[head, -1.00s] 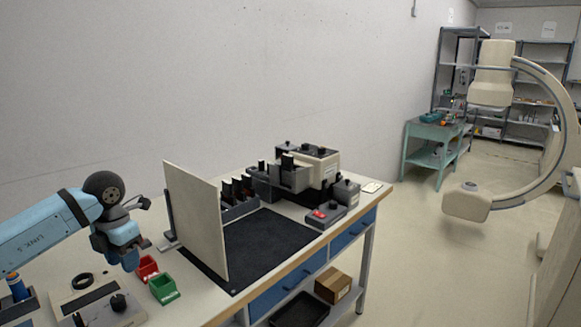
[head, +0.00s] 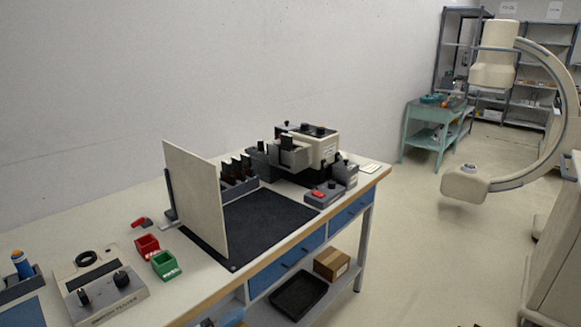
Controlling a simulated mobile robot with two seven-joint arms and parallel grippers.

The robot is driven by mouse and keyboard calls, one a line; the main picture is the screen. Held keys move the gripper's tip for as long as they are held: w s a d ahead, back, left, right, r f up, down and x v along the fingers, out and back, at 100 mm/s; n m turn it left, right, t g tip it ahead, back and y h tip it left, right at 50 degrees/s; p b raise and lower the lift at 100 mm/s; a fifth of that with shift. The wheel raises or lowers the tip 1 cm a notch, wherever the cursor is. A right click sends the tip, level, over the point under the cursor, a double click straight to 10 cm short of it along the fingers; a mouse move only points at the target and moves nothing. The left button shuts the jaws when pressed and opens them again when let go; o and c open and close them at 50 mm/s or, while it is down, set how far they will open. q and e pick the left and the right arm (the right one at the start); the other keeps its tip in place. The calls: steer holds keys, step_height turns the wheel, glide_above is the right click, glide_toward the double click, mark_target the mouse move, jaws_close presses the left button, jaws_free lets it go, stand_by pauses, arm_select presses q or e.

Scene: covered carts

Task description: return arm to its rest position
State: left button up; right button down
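Neither of my grippers shows in the head view, and no arm reaches over the bench. The bench top (head: 112,208) is open to view on the left. A small red and black item (head: 142,222) lies on it behind a red bin (head: 147,246). A green bin (head: 165,265) stands beside the red one. An upright pale panel (head: 195,200) stands at the left edge of a black mat (head: 262,222).
A grey device with knobs (head: 103,291) and a holder with a blue and orange item (head: 22,266) sit front left. Grey and cream equipment (head: 310,150) stands at the back right of the bench. A C-shaped machine (head: 556,90) stands on the floor to the right.

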arm_select(q)
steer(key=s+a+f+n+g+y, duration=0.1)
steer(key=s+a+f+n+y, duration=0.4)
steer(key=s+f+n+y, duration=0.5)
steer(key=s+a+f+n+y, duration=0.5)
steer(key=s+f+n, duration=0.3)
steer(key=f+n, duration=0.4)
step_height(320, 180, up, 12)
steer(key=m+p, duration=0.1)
steer(key=p, duration=1.3)
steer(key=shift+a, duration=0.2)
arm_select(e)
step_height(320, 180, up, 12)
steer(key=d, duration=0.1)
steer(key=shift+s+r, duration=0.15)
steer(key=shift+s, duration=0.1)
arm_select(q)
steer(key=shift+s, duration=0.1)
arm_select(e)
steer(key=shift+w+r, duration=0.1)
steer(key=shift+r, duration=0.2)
